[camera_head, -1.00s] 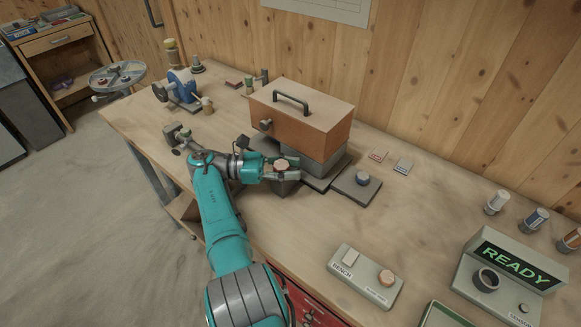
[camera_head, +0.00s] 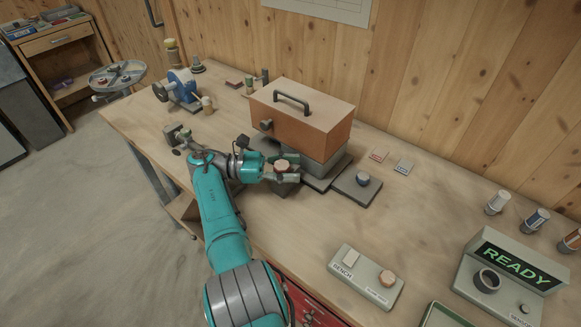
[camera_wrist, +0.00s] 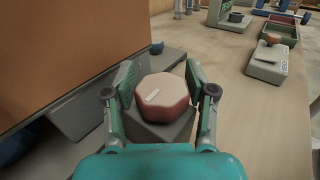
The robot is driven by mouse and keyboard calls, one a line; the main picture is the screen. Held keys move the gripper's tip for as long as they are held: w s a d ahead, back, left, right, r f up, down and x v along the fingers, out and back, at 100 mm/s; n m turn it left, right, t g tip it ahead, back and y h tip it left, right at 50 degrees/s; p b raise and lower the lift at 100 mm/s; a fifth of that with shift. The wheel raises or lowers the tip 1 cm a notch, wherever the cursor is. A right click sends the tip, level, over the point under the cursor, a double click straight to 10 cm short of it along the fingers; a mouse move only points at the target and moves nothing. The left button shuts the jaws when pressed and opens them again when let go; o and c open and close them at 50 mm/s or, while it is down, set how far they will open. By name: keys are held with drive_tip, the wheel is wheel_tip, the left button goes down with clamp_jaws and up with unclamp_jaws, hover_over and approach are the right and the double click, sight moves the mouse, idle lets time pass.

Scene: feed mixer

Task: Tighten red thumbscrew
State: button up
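The red thumbscrew (camera_wrist: 162,92) is an eight-sided knob with a pale top and a slanted white mark, on a grey block (camera_wrist: 158,132). In the head view the thumbscrew (camera_head: 282,164) sits at the front of the orange-brown box's grey base. My gripper (camera_wrist: 161,84) has one finger on each side of the knob, at its height. In the head view my gripper (camera_head: 284,167) reaches in from the left. The fingers look open and slightly clear of the knob, though the gaps are narrow. The screw's shaft is hidden.
The orange-brown box (camera_head: 304,126) with a black handle stands just behind. A grey plate with a blue knob (camera_head: 362,178) lies to the right. A bench switch box (camera_head: 366,278) and a sensor unit showing READY (camera_head: 507,278) stand at front right. Bare bench lies between.

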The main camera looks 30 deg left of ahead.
idle(0.3)
wheel_tip(320, 180, up, 10)
idle(0.6)
